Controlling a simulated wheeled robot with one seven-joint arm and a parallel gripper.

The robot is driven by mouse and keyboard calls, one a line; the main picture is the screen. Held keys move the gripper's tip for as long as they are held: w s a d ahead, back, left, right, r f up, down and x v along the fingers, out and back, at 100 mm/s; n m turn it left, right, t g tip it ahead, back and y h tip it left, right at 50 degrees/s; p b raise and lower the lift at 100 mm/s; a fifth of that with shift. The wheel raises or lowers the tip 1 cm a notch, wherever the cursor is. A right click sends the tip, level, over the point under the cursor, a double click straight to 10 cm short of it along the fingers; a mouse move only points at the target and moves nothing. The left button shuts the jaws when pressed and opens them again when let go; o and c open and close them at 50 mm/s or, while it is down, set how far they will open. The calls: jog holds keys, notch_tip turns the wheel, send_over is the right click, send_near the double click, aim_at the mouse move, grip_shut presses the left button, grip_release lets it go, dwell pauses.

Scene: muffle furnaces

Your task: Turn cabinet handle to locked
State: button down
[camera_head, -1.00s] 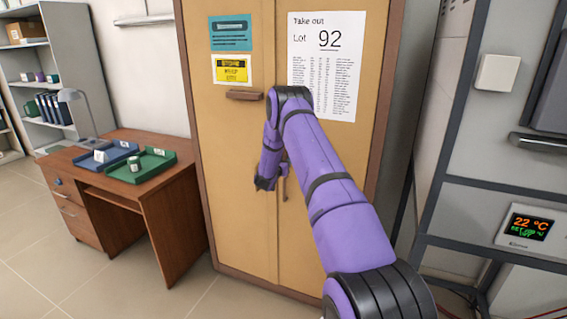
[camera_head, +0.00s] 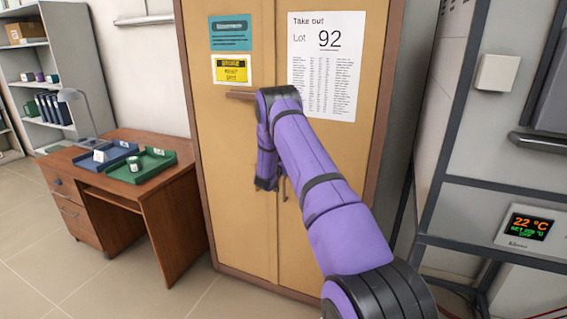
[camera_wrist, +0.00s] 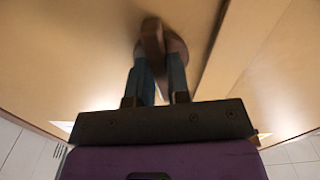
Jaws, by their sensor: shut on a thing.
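The tan two-door cabinet (camera_head: 226,150) stands in the middle of the head view. A small brown handle (camera_head: 284,189) sits low on its right door, mostly hidden by my arm. In the wrist view the handle (camera_wrist: 152,38) stands out from a round base beside the door seam. My gripper (camera_wrist: 161,72) is shut on this handle, one finger on each side. In the head view my gripper (camera_head: 266,184) is at the door seam, and its fingertips are hard to make out.
A horizontal brown bar (camera_head: 240,95) is on the left door, its right end behind my arm. A desk (camera_head: 150,205) with a blue tray (camera_head: 108,161) and a green tray (camera_head: 155,170) stands left. A grey metal frame (camera_head: 440,180) stands right. Floor in front of the desk is clear.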

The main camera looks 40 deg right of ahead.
jog(key=n, duration=0.4)
jog(key=shift+n, duration=0.3)
jog(key=n, duration=0.3)
jog(key=shift+s+n, duration=0.1)
jog(key=shift+n, duration=0.3)
jog(key=n, duration=0.4)
jog(key=shift+r, duration=0.15)
jog(key=shift+s+n, duration=0.1)
jog(key=shift+n, duration=1.6)
jog(key=c, duration=1.1)
grip_release()
jog(key=shift+r, duration=0.1)
jog(key=v, duration=1)
jog(key=shift+s+a, duration=0.15)
jog(key=shift+a, duration=0.15)
